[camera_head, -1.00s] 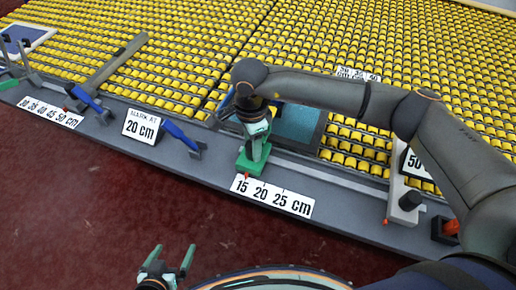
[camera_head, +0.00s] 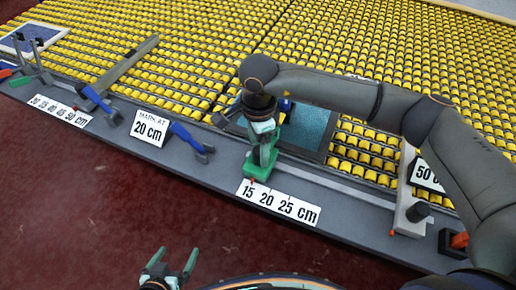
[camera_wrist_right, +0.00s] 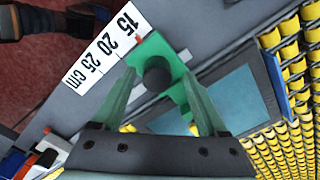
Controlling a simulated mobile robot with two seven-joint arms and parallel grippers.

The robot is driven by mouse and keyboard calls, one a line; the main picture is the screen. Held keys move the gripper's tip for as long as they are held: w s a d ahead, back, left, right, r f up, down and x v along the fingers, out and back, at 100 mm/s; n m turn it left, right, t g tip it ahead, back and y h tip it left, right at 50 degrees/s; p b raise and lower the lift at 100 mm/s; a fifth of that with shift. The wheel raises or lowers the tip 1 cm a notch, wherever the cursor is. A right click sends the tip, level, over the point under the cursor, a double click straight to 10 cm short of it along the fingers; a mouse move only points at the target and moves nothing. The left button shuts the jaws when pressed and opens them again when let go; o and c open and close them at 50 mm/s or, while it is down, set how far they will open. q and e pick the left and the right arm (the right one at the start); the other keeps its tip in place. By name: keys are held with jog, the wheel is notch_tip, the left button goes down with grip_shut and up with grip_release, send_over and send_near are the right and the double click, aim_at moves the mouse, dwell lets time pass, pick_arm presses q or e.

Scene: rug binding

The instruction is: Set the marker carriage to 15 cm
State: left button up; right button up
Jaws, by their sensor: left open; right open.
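The green marker carriage (camera_head: 262,172) sits on the grey rail just behind the white 15-20-25 cm scale (camera_head: 279,202). In the right wrist view the carriage (camera_wrist_right: 178,64) has a dark round knob (camera_wrist_right: 157,76). Its small red pointer (camera_wrist_right: 138,38) is at the scale's edge near the 15 mark. My right gripper (camera_head: 265,148) is over the carriage. In the wrist view its open fingers (camera_wrist_right: 160,100) stand on either side of the knob; contact is not clear. My left gripper (camera_head: 169,262) is open and empty, low in front of the bench.
A sign reading "MARK AT 20 cm" (camera_head: 150,129) stands left of the carriage, with a blue-handled tool (camera_head: 191,139) beside it. A white block with a dark knob (camera_head: 411,215) is at right. Yellow rollers fill the back.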

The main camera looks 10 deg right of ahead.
notch_tip(320, 180, up, 11)
jog(key=shift+b, duration=0.45)
jog(key=shift+f, duration=0.15)
